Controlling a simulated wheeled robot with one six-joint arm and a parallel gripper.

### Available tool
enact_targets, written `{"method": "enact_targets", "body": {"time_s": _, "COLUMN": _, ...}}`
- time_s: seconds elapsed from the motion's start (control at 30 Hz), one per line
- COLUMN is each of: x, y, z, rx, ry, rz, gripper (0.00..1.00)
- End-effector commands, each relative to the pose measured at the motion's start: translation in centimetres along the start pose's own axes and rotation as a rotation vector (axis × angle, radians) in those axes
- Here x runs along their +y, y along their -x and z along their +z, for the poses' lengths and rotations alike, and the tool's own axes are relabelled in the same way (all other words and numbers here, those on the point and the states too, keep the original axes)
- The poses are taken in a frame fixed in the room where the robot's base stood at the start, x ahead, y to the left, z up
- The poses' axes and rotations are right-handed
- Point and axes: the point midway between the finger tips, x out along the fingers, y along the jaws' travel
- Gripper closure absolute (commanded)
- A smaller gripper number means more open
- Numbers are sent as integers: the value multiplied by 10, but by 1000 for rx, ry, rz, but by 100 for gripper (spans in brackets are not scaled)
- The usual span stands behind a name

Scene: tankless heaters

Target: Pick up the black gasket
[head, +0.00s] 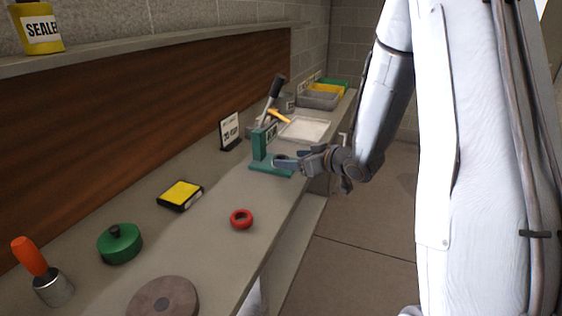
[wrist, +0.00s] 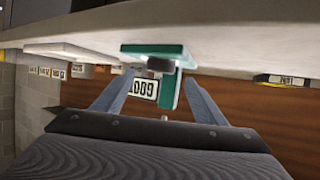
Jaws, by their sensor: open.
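A small dark round piece, which looks like the black gasket (wrist: 161,66), sits on the base of a green stand (wrist: 152,50) in the wrist view. In the head view the green stand (head: 260,145) is on the counter, and my gripper mostly hides the dark piece. My gripper (head: 280,160) is open at the stand's base, reaching in from the right. In the wrist view its two fingers (wrist: 157,97) are spread wide, with the stand and dark piece showing between them. I cannot tell whether a finger touches the piece.
A red ring (head: 241,219), a yellow-topped box (head: 180,194), a green lidded pot (head: 120,243) and a brown-grey disc (head: 163,301) lie nearer on the counter. Behind the stand are a black-handled tool (head: 275,88), a white tray (head: 306,129) and bins (head: 318,100). A wooden backboard runs along the counter.

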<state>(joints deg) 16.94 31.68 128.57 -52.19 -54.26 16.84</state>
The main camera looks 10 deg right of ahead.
Motion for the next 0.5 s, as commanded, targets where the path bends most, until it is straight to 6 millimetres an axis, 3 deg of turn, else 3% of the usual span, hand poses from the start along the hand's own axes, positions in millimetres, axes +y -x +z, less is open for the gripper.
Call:
{"method": "enact_targets", "body": {"time_s": 0.3, "x": -1, "y": -41, "z": 1, "rx": -2, "ry": 1, "rz": 0, "gripper": 35}}
{"method": "enact_targets", "body": {"time_s": 0.5, "x": 0, "y": -46, "z": 1, "rx": -1, "ry": 0, "rz": 2, "gripper": 35}}
